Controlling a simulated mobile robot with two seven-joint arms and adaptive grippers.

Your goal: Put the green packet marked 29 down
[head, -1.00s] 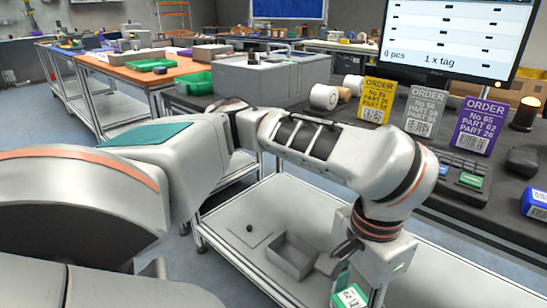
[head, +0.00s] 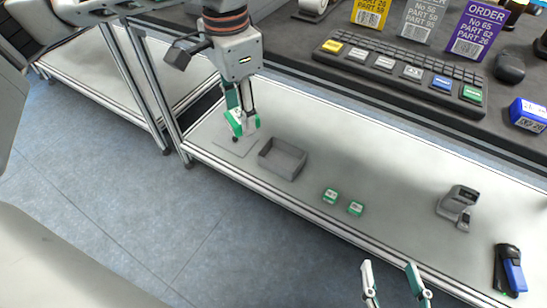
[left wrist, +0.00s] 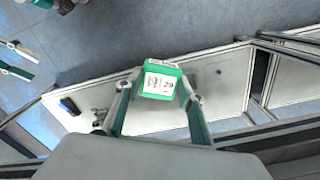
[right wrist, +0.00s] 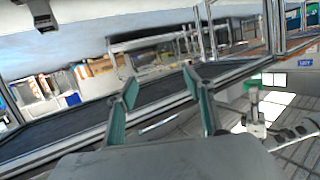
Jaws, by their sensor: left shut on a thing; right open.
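The green packet marked 29 (left wrist: 158,84) is between the fingers of my left gripper (left wrist: 160,92), its white label facing the left wrist camera. In the head view my left gripper (head: 241,108) points down, shut on the packet (head: 236,122). The packet is over or at a thin square outline (head: 222,148) with a dark dot, on the light lower shelf (head: 340,160). I cannot tell whether it touches the shelf. My right gripper (head: 393,280) is open and empty at the bottom of the head view; its spread fingers show in the right wrist view (right wrist: 163,100).
A grey open tray (head: 283,158) is just right of the packet. Two small green packets (head: 343,202) lie further right, then a grey scanner (head: 458,207) and a blue-black tool (head: 509,270). The dark upper counter (head: 300,50) holds a keyboard (head: 405,70) and order cards.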

